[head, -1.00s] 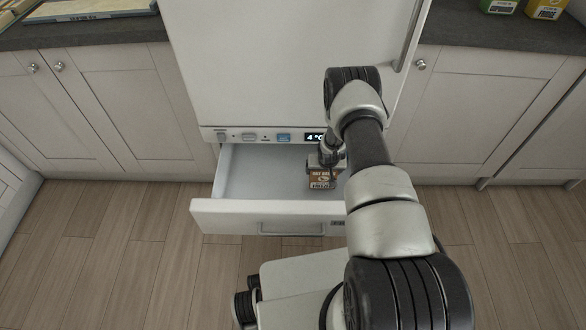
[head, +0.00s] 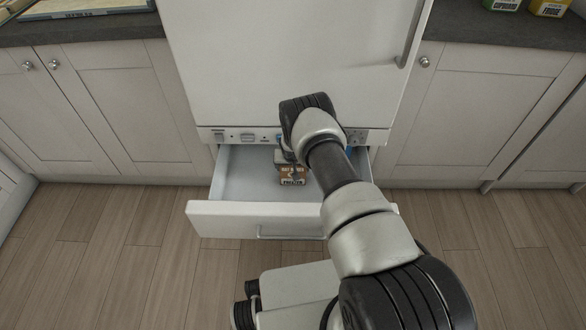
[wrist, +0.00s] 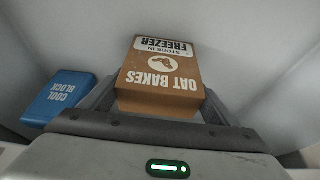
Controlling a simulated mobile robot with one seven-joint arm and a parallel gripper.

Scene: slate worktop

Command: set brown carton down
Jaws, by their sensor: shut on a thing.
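The brown carton (head: 292,176), labelled "OAT BAKES" and "STORE IN FREEZER", is between the fingers of my gripper (head: 290,160). In the wrist view the carton (wrist: 163,78) sits upside down in the picture, with my gripper's fingers (wrist: 158,108) on both its sides. My gripper is shut on it. The carton is inside the open drawer (head: 240,209) at the bottom of the white fridge. I cannot tell whether its underside touches the drawer floor.
A blue block (wrist: 59,98) labelled "COOL BLOCK" lies in the drawer, left of the carton in the wrist view. The drawer floor (head: 242,175) left of the carton is clear in the head view. The fridge front (head: 270,60) rises directly behind.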

